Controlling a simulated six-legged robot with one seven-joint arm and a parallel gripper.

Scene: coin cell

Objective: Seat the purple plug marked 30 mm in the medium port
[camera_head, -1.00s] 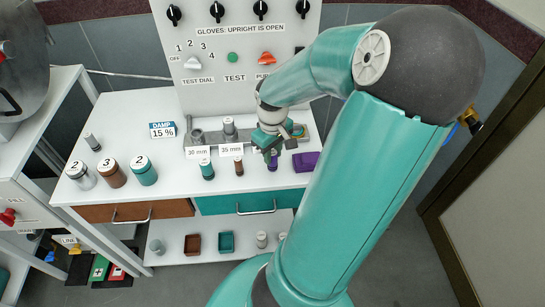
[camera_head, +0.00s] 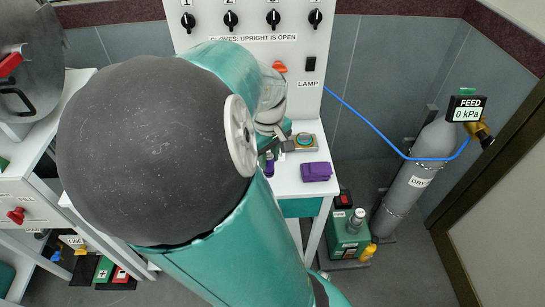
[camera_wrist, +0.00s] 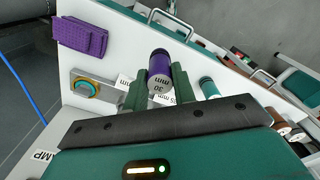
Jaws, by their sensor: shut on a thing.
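The purple plug (camera_wrist: 159,72) marked 30 mm is between the two fingers of my gripper (camera_wrist: 159,90) in the wrist view. The gripper is shut on it. The plug's label faces the wrist camera and its far end is dark. In the head view the plug (camera_head: 269,167) shows as a small purple piece below my gripper (camera_head: 272,148), near the bench's front edge. I cannot tell whether it still touches the bench. My arm hides most of the bench in the head view. I cannot identify the medium port in these frames; size labels are partly hidden behind the fingers.
A metal plate with a ringed fitting (camera_head: 304,139) lies on the bench, with a purple folded item (camera_head: 316,171) in front of it. A teal plug (camera_wrist: 208,87) stands beside the fingers. The control panel (camera_head: 265,55) rises behind. A gas cylinder (camera_head: 412,185) stands right.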

